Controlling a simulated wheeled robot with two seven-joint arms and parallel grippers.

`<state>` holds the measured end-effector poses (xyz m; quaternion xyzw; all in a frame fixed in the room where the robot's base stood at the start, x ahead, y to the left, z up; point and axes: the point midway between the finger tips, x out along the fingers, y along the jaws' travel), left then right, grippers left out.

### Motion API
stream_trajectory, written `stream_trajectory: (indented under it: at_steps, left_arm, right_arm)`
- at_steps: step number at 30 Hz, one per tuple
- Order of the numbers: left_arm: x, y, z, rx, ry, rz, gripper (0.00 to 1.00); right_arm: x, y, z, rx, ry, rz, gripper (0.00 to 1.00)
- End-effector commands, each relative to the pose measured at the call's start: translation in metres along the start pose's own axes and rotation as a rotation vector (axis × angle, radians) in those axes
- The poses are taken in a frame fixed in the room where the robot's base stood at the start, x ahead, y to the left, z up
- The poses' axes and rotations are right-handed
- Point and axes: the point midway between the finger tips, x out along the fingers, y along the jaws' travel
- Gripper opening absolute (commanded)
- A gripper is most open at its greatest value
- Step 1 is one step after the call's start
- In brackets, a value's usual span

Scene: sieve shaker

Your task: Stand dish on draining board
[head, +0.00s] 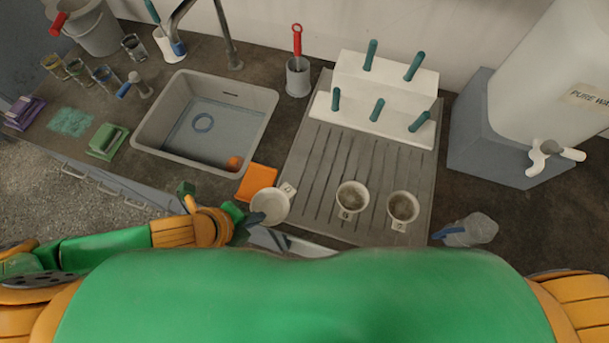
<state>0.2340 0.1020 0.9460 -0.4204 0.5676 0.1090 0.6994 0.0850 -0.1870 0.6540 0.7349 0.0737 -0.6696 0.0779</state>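A white dish (269,206) with a lettered tab at its upper right is at the front left of the draining board (310,195). Its inside looks pale and empty. My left gripper (246,226) meets the dish's left rim and appears shut on it; the fingers are partly hidden. Two similar white dishes, a left one (352,198) and a right one (403,208), stand on the front of the ribbed board with brownish matter inside and tabs toward me. My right gripper is not in view.
The sink (166,150) holds water, a ring and an orange item. An orange pad (257,181) lies beside it. A white stepped rack (352,78) with teal pegs stands behind the board. A water tank (545,80) and clear jug (474,230) are right. The board's middle is clear.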

Motion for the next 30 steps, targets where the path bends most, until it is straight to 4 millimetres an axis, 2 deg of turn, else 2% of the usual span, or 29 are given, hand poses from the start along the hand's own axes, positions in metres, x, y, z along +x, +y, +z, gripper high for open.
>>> stream_trajectory:
  at_steps: [1, 3, 6, 8, 11, 13, 18, 19, 20, 24, 30]
  left_arm:
    - [-0.018, 0.000, 0.006, 0.072, 0.034, 0.006, 0.00]
    - [-0.029, 0.000, 0.009, 0.166, 0.085, 0.002, 0.00]
    - [-0.038, -0.001, 0.011, 0.248, 0.126, -0.002, 0.00]
    - [-0.033, -0.002, 0.012, 0.272, 0.137, -0.006, 0.00]
    - [-0.005, -0.013, 0.013, 0.288, 0.142, -0.017, 0.00]
    - [0.018, -0.026, 0.016, 0.290, 0.141, -0.020, 0.00]
    - [0.038, -0.041, 0.019, 0.294, 0.138, -0.015, 0.00]
    - [0.032, -0.055, 0.019, 0.284, 0.146, -0.009, 0.00]
    - [0.037, -0.064, 0.019, 0.283, 0.149, -0.006, 0.00]
    - [0.081, -0.071, 0.023, 0.279, 0.148, 0.000, 0.00]
    - [0.116, -0.077, 0.026, 0.281, 0.145, 0.001, 0.00]
  right_arm:
    - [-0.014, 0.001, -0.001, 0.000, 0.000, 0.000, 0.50]
    - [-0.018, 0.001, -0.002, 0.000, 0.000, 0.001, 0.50]
    - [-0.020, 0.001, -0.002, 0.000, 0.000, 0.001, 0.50]
    - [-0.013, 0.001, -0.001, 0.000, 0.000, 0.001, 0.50]
    - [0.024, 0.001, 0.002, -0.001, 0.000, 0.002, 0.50]
    - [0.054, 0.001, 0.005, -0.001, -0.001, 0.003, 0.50]
    - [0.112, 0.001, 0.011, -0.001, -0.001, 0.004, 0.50]
    - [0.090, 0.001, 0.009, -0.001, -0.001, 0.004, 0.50]
    - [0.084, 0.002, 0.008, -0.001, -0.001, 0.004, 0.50]
    - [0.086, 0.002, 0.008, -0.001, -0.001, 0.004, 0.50]
    - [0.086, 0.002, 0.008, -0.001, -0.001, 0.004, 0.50]
